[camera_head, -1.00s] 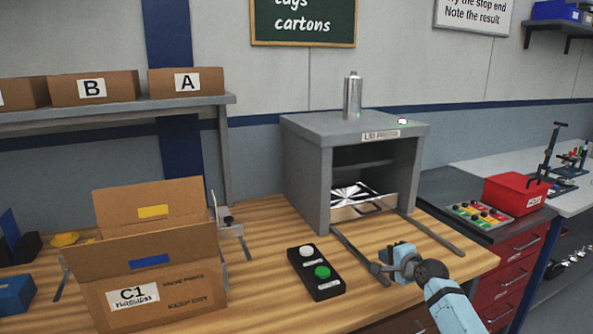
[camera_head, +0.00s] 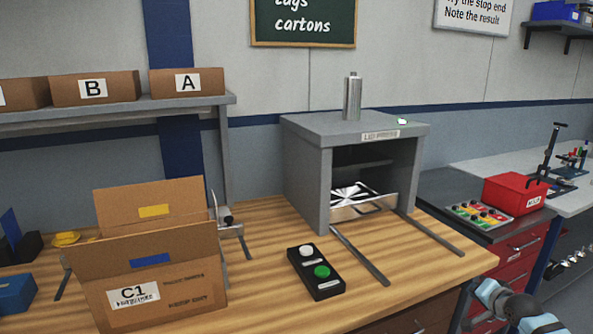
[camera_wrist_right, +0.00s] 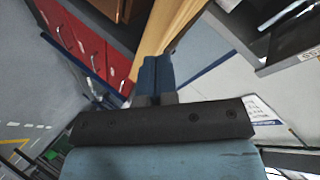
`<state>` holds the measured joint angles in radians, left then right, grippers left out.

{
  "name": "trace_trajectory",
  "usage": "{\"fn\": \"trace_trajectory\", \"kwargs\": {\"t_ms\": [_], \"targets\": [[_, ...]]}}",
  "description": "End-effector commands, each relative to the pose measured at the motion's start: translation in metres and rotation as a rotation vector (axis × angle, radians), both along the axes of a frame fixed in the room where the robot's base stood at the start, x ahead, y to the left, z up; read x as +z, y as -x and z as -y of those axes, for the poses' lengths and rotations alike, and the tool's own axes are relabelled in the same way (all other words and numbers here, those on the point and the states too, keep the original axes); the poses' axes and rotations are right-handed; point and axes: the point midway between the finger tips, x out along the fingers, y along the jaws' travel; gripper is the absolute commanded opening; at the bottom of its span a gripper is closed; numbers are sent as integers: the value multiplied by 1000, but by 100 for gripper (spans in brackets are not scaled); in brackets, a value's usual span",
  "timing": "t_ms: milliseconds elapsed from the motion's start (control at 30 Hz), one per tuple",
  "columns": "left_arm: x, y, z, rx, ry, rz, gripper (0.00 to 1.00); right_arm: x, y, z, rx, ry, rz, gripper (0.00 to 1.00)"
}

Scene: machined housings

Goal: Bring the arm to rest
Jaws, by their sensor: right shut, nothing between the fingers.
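My right gripper (camera_head: 482,297) is low at the right of the head view, in front of the red drawer cabinet and off the table's right front edge. In the right wrist view its two dark blue fingers (camera_wrist_right: 157,78) lie together, shut with nothing between them. My left gripper is not in view. The grey press (camera_head: 305,130) stands on the wooden table (camera_head: 260,265), with a black-and-white patterned piece (camera_head: 355,193) in its open front. A black button box (camera_head: 315,272) with a white and a green button lies in front of it.
An open carton marked C1 (camera_head: 190,290) stands at the front left of the table. Two grey rails (camera_head: 360,255) run forward from the press. A red drawer cabinet (camera_head: 525,250) with a red box (camera_head: 515,194) on top stands at the right.

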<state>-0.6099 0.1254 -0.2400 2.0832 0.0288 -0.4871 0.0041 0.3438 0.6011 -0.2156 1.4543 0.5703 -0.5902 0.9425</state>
Motion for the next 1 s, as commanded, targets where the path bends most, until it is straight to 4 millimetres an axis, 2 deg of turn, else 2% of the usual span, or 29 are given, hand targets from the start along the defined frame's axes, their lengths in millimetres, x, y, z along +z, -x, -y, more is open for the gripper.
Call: {"fn": "trace_trajectory", "kwargs": {"t_ms": [33, 167, 300, 400, 500, 700, 933, 1000], "targets": [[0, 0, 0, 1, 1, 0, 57, -21, 19, -9, 36, 59, -18, 0], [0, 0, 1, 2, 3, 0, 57, -69, 74, -35, 158, 247, -50, 0], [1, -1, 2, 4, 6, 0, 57, -116, 151, -68, 331, 477, -74, 0], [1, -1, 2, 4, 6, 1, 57, -141, 209, -92, 461, 629, -83, 0], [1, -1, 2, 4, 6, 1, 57, -155, 262, -113, 579, 759, -77, 0], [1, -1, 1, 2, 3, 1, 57, -163, 339, -142, 755, 938, -56, 0], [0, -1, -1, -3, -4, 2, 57, -160, 408, -168, 909, 1083, -22, 0], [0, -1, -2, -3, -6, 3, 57, -160, 403, -181, 872, 1041, -15, 0]]}}
